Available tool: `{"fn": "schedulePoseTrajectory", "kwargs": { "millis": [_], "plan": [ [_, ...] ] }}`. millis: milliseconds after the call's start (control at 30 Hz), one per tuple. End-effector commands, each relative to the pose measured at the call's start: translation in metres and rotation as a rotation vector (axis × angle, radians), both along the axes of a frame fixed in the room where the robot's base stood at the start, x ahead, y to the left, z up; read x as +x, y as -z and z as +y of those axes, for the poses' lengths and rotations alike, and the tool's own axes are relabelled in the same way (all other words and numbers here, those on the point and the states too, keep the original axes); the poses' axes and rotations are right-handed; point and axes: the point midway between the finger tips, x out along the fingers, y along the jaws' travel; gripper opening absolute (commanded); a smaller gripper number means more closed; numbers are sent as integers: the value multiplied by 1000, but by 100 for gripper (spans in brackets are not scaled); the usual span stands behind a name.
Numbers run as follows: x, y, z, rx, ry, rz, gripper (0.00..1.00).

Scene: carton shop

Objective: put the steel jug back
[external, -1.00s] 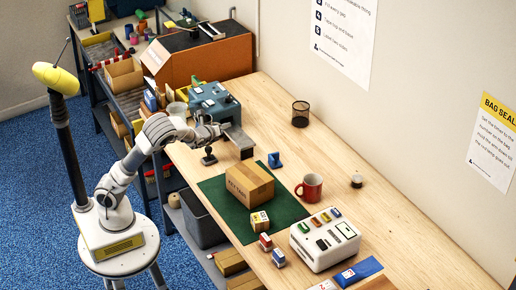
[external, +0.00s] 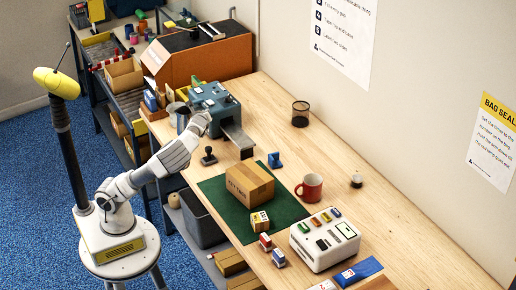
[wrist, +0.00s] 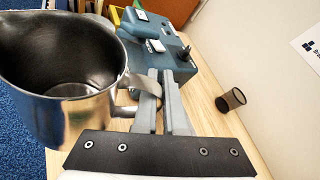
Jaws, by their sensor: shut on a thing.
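The steel jug (wrist: 65,85) fills the left of the wrist view, shiny and open at the top, its inside empty as far as I see. Its handle (wrist: 135,92) reaches right to my gripper (wrist: 161,80), whose fingers are shut on it. In the external view my gripper (external: 197,121) is at the near left side of the blue-grey machine, at the bench's left edge. The jug is small and partly hidden there, and I cannot tell whether its base touches anything.
The blue-grey machine (external: 215,104) stands close beside my gripper. A black stamp (external: 208,156) is on the bench just in front. A carton (external: 250,184) lies on the green mat (external: 285,207). A mesh cup (external: 300,114) stands near the wall, with bare bench around it.

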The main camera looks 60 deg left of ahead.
Motion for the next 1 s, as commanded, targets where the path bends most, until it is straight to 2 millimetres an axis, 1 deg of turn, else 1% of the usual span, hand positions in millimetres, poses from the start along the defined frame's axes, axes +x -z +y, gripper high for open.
{"fn": "schedulePoseTrajectory", "kwargs": {
  "millis": [33,200,367,1000],
  "plan": [
    [0,7,1,2,-1,2,0],
    [-1,27,1,1,-1,1,0],
    [-1,40,8,0,-2,0,0],
    [-8,92,95,1,-4,-3,0]
  ]
}}
